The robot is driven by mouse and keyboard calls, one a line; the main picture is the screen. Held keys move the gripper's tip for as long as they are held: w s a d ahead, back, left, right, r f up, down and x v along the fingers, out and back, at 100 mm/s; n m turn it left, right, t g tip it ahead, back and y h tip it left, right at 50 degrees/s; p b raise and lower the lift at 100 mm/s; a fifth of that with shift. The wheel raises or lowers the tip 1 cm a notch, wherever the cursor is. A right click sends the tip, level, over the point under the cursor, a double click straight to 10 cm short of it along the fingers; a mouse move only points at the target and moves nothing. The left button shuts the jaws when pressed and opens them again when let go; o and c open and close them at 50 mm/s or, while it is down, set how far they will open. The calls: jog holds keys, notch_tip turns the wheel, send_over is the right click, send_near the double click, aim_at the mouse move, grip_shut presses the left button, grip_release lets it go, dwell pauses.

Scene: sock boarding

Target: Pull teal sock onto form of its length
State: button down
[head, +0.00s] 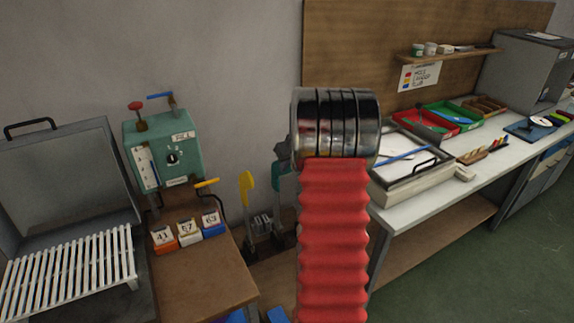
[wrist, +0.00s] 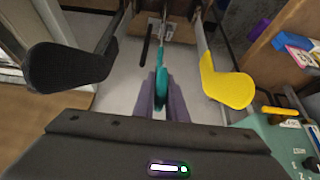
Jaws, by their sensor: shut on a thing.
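The teal sock (wrist: 161,88) shows as a narrow upright strip in the middle of the wrist view. My gripper (wrist: 162,106) is shut on it, with a purple-grey finger on each side. In the head view the teal sock (head: 282,190) is partly hidden behind my arm. A yellow form (wrist: 228,86) stands to its right in the wrist view, and a black form (wrist: 68,66) to its left. The yellow form also shows in the head view (head: 247,190). Whether a form is inside the sock, I cannot tell.
A green machine (head: 160,150) with a dial and levers stands left of the forms. Blocks marked 41, 57 and 63 (head: 188,233) sit on the wooden bench (head: 205,285). A white rack (head: 75,275) is far left. A bench with trays (head: 430,195) is on the right.

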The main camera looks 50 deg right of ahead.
jog(key=shift+f, duration=0.55)
jog(key=c, duration=1.7)
grip_release()
jog(key=shift+r, duration=0.1)
jog(key=v, duration=1.3)
jog(key=shift+s+a+r, duration=0.1)
jog(key=shift+a+r, duration=0.05)
jog(key=shift+r, duration=0.1)
